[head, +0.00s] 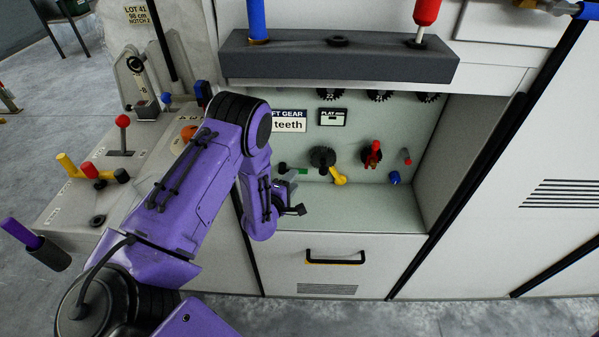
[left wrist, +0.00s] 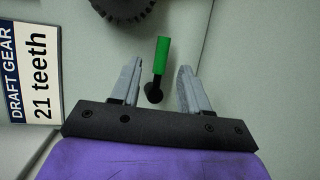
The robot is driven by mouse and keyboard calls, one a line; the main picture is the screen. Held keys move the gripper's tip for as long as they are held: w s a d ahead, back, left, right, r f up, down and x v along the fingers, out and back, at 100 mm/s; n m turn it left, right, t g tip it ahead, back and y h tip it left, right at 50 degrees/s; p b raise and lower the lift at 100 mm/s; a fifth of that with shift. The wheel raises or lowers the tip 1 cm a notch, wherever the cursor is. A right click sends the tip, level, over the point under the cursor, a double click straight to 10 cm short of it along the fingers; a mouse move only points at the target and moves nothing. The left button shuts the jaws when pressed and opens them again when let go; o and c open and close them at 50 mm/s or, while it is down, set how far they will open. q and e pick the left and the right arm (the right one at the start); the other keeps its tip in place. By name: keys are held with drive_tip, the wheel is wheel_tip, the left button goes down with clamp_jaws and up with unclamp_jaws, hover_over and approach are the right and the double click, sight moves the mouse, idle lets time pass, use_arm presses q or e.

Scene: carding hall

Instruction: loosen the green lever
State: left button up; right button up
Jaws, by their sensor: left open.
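The green lever (left wrist: 161,56) has a green grip on a dark pivot (left wrist: 154,93) set in the pale panel. In the left wrist view it stands between the two grey fingers of my left gripper (left wrist: 161,66), with a gap on both sides. Whether the fingers reach around it in depth, I cannot tell. In the head view a small part of the green lever (head: 300,171) shows just beyond my left gripper (head: 287,178), at the left of the recess. The left gripper is open and empty. My right gripper is not in view.
A dark gear (head: 322,157), a yellow lever (head: 340,176), a red handle (head: 372,154) and a blue knob (head: 395,178) sit to the right in the recess. A grey ledge (head: 340,62) overhangs it. A drawer handle (head: 335,257) is below. The "DRAFT GEAR 21 teeth" label (left wrist: 30,70) is beside the lever.

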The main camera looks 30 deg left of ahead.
use_arm(q)
drive_tip(key=x, duration=0.4)
drive_tip(key=shift+w+a+f, duration=0.1)
drive_tip(key=shift+f, duration=0.1)
drive_tip(key=shift+w, duration=0.1)
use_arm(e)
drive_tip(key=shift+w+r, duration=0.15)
